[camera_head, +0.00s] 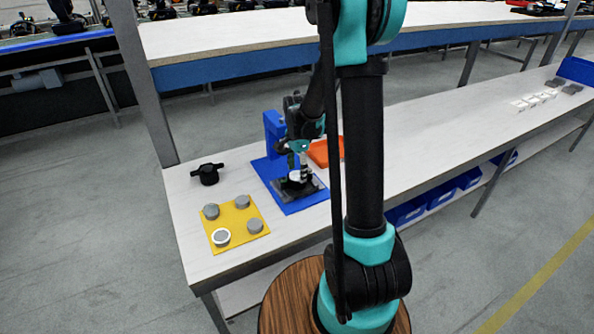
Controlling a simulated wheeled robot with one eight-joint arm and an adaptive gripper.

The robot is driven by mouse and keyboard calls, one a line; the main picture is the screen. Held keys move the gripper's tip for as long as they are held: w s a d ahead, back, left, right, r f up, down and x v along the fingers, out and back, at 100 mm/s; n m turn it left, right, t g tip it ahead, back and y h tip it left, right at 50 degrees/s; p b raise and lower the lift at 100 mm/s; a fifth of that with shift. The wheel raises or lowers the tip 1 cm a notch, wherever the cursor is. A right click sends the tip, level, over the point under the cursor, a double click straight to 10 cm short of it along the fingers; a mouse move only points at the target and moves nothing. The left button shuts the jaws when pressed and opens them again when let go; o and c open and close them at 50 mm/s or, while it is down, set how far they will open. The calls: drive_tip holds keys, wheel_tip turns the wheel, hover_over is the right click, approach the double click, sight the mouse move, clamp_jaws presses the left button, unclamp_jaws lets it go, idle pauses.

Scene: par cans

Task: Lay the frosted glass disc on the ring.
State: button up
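A small pale disc (295,176), which looks like the frosted glass disc, is at my gripper's fingertips, over a dark fixture on the blue base plate (290,206). My gripper (303,177) points down there. The view is too small to tell whether its fingers grip the disc or whether the disc touches the fixture. I cannot make out the ring clearly; the dark fixture (309,191) under the disc may hold it. A grey can with a pale, rimmed top (222,238) stands on the yellow mat (234,218).
Several grey cans stand on the yellow mat. A black knobbed part (207,173) lies behind it. A blue upright (274,130) rises behind my gripper, and an orange tray (321,153) lies to the right. Small pale and grey pieces (535,98) lie far right.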

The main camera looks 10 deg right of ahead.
drive_tip(key=shift+r, duration=0.1)
wheel_tip(320, 180, up, 12)
drive_tip(key=shift+f, duration=0.1)
idle(0.7)
drive_tip(key=shift+c, duration=0.2)
idle(0.8)
